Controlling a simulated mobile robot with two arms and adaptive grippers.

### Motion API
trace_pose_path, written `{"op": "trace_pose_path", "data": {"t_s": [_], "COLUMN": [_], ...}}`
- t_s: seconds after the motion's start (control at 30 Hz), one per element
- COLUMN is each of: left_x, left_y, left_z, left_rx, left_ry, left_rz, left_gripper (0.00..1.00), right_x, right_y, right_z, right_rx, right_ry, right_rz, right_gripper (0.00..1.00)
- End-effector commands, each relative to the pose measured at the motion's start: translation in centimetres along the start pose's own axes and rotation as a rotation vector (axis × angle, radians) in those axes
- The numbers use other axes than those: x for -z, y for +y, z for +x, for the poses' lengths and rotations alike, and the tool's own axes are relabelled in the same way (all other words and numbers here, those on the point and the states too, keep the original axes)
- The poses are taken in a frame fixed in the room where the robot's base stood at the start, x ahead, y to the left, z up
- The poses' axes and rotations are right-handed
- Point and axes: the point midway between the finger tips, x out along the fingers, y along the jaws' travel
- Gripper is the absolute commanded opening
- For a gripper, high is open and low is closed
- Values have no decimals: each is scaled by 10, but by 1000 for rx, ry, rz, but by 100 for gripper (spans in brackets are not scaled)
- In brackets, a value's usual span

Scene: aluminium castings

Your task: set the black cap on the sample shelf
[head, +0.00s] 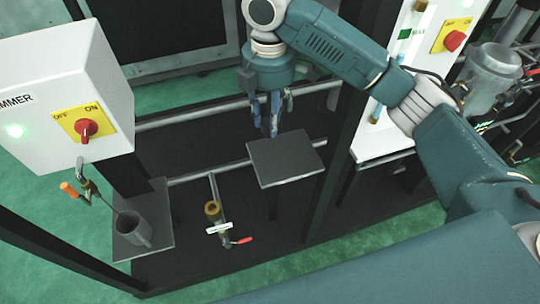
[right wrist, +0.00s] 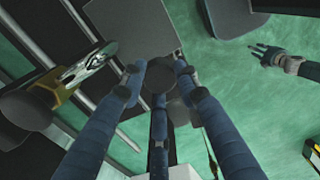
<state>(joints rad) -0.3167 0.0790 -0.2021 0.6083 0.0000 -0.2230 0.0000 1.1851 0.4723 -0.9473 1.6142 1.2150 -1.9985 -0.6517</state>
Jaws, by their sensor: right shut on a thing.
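My right gripper (head: 271,118) comes down from the top of the head view with its blue fingers pointing down. In the right wrist view, the right gripper (right wrist: 158,82) is shut on the round black cap (right wrist: 158,76), which sits between its fingers. In the head view the fingers largely hide the cap. A flat grey square plate, seemingly the sample shelf (head: 287,160), lies just below and to the right of the fingertips, and its top is bare. My left gripper (right wrist: 276,58) seems to show small at the right of the wrist view; its opening is unclear.
A grey mug (head: 132,229) stands on a lower plate (head: 152,193) at the left. A brass valve with a red handle (head: 240,241) stands between the two plates. A white switch box (head: 65,90) is at the left. A dark upright post is right of the square plate.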

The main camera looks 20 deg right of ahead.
Motion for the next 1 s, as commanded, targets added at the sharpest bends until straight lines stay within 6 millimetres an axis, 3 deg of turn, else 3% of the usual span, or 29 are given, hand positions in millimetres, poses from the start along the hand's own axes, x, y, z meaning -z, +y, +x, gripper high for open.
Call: {"op": "trace_pose_path", "data": {"t_s": [0.2, 0.4, 0.8, 1.0], "left_x": [21, 39, 21, 21], "left_y": [-5, -7, -5, -5], "left_z": [-18, -29, -41, -41], "left_rx": [5, 8, 6, 6], "left_ry": [27, 54, 26, 26], "left_rz": [0, 0, -2, -2], "left_gripper": [40, 40, 40, 40], "right_x": [-1, -1, -1, -1], "right_y": [-2, -1, -1, 0], "right_z": [57, 99, 146, 155], "right_rx": [6, 3, 3, -1], "right_ry": [-3, -2, -2, -2], "right_rz": [1, 0, 0, -2], "right_gripper": [13, 13, 13, 13]}}
